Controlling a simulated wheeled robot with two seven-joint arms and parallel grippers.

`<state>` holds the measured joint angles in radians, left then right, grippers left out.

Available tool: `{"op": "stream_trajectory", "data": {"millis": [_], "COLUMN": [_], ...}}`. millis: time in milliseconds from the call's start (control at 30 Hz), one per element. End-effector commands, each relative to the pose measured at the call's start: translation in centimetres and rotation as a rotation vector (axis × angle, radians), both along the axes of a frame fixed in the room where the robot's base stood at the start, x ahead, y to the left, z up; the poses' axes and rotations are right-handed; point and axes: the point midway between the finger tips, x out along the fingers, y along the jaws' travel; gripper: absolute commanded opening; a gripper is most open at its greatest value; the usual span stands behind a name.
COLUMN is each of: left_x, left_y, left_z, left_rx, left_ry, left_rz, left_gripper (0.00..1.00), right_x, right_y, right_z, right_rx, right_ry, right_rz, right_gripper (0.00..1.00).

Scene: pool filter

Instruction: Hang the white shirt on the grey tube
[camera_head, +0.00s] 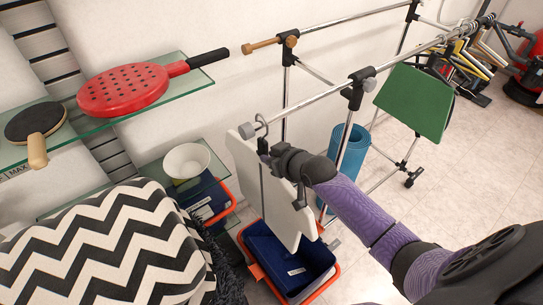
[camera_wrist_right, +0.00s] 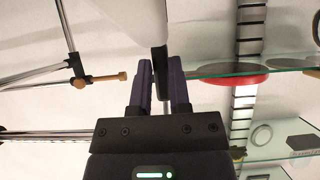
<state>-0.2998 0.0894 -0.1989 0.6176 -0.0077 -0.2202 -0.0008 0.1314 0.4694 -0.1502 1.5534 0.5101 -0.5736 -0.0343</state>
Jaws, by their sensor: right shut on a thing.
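The white shirt (camera_head: 285,205), a flat pale panel on a hanger, is upright at the centre in the head view. My right gripper (camera_head: 268,158) is shut on the top of its hanger, just below the hook. The hook (camera_head: 262,125) is at the near left end of the grey tube (camera_head: 310,101); I cannot tell whether it is around the tube or just beside it. In the wrist view my right gripper (camera_wrist_right: 160,78) has its fingers close together on a thin dark piece. My left gripper is not in view.
A second rail (camera_head: 345,19) runs behind the tube. Below the shirt stands a blue crate with an orange rim (camera_head: 335,272). A green panel (camera_head: 415,100) hangs at right. Glass shelves with a red paddle (camera_head: 122,90) and a white bowl (camera_head: 186,161) are at left.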

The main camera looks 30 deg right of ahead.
Motion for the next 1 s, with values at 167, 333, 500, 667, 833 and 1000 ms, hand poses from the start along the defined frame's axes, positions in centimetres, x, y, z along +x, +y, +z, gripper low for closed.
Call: {"op": "stream_trajectory", "data": {"millis": [167, 333, 500, 667, 833, 1000], "left_x": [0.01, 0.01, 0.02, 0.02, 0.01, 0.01], "left_y": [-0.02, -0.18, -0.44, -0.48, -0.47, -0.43], "left_z": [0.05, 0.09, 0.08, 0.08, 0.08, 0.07], "left_rx": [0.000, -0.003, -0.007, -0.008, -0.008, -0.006], "left_ry": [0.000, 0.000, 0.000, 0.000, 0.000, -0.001], "left_rz": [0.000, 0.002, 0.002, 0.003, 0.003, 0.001], "left_gripper": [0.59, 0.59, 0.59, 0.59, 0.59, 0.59], "right_x": [-0.10, -0.30, -0.30, -0.30, -0.30, -0.32], "right_y": [-0.04, -0.07, -0.06, -0.06, -0.06, -0.06], "right_z": [-0.18, -0.54, -0.55, -0.55, -0.57, -0.61], "right_rx": [0.000, 0.000, 0.000, 0.000, 0.000, 0.000], "right_ry": [-0.001, 0.000, -0.001, -0.001, 0.000, 0.001], "right_rz": [0.000, 0.000, 0.000, 0.000, 0.000, 0.000], "right_gripper": [0.00, 0.00, 0.00, 0.50, 0.64, 0.64]}}
